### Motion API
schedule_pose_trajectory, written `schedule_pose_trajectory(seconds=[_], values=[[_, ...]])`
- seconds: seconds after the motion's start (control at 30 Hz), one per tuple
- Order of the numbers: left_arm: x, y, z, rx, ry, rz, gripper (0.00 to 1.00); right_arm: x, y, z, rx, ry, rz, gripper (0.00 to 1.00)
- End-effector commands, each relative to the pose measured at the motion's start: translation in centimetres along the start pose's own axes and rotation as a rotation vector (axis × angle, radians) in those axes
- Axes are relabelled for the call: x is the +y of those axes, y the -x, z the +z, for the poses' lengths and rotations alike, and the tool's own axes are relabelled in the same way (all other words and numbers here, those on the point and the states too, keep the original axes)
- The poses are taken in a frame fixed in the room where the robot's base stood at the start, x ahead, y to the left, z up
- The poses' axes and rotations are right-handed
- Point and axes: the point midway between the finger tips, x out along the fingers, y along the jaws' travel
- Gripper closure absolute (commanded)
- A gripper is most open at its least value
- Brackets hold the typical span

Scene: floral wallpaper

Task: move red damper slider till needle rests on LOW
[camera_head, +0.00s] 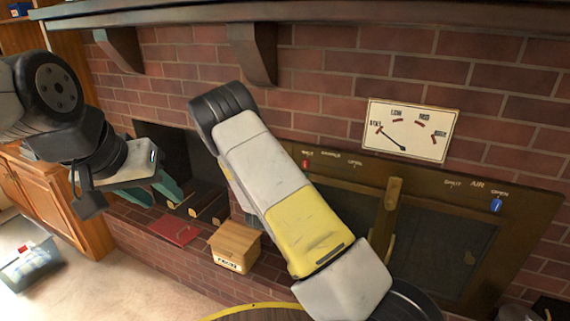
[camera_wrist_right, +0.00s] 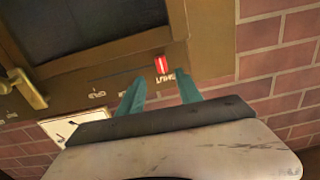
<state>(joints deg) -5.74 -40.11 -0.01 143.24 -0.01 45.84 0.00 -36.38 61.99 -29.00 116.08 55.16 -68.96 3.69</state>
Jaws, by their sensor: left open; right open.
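The red damper slider (camera_head: 305,164) sits near the left end of the brass fireplace frame's top strip; it also shows in the right wrist view (camera_wrist_right: 161,65). The white gauge (camera_head: 420,143) hangs on the brick above. Its needle (camera_head: 390,139) points up-left to the leftmost mark, left of LOW. My right gripper is hidden behind its arm in the head view. In the right wrist view my right gripper (camera_wrist_right: 160,88) is open, its teal fingers short of the slider and to either side of it in the picture. My left gripper (camera_head: 158,190) is open and empty at the left.
A blue slider (camera_head: 496,205) sits at the strip's right end. A brass upright (camera_head: 389,215) stands mid-frame. A wooden box (camera_head: 235,243) and a red book-like item (camera_head: 174,230) lie on the hearth. The mantel (camera_head: 400,12) overhangs above.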

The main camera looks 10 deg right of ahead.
Motion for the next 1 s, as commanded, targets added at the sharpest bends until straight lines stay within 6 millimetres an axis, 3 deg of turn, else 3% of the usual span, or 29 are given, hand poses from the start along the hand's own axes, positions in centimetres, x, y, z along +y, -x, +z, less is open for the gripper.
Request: schedule_pose_trajectory(seconds=[0.17, 0.6, 1.0], values=[[0.0, 0.0, 0.0, 0.0, 0.0, 0.0, 0.58, 0.1, -0.5, 0.0, 0.046, 0.019, 0.004, 0.58], [0.0, 0.0, 0.0, 0.0, 0.0, 0.0, 0.58, 0.0, -6.7, -0.3, 0.043, 0.018, 0.002, 0.58], [0.0, 0.0, 0.0, 0.0, 0.0, 0.0, 0.58, 0.0, -7.7, -0.3, 0.041, 0.019, 0.002, 0.58]])
